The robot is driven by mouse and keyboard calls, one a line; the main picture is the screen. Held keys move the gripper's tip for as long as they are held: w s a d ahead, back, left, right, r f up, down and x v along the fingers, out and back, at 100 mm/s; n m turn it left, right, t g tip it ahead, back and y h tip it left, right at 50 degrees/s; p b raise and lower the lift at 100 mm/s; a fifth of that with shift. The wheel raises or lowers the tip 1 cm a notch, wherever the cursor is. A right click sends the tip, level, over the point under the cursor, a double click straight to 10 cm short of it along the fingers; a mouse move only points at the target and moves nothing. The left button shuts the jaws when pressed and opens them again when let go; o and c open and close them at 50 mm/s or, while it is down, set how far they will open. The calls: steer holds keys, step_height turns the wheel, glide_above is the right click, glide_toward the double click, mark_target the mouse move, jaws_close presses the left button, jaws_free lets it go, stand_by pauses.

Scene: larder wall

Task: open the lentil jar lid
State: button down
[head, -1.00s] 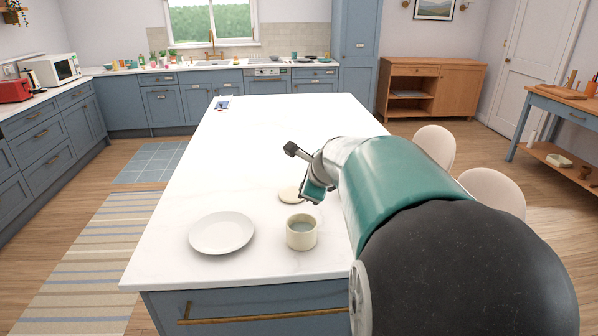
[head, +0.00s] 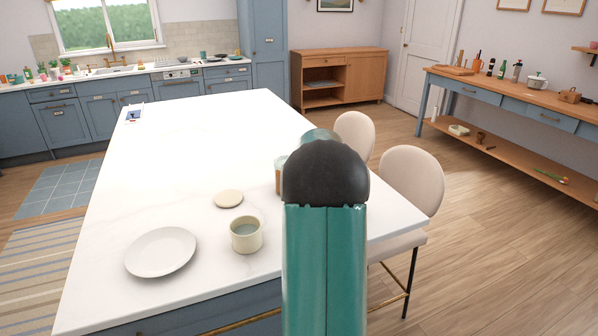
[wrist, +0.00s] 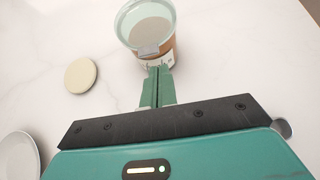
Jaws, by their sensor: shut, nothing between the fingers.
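The lentil jar (wrist: 168,52) stands upright on the white worktop at the top of the wrist view, a clear round vessel with orange-brown contents and a grey tab (wrist: 149,51) at its near rim. I cannot tell whether its top is a raised or seated lid. In the head view only a sliver of the jar (head: 279,178) shows left of my arm. My gripper (wrist: 159,70) is shut and empty, its green fingertips just in front of the jar below the tab. I cannot tell whether they touch it. My arm hides the gripper in the head view.
A cream disc (head: 228,199), a cream mug (head: 246,235) and a white plate (head: 160,252) lie left of my arm on the island (head: 190,140). Two chairs (head: 411,180) stand along its right side. The island's far part is mostly clear.

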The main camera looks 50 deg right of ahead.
steer(key=shift+x, duration=1.9)
steer(key=shift+a, duration=0.1)
steer(key=shift+r, duration=0.2)
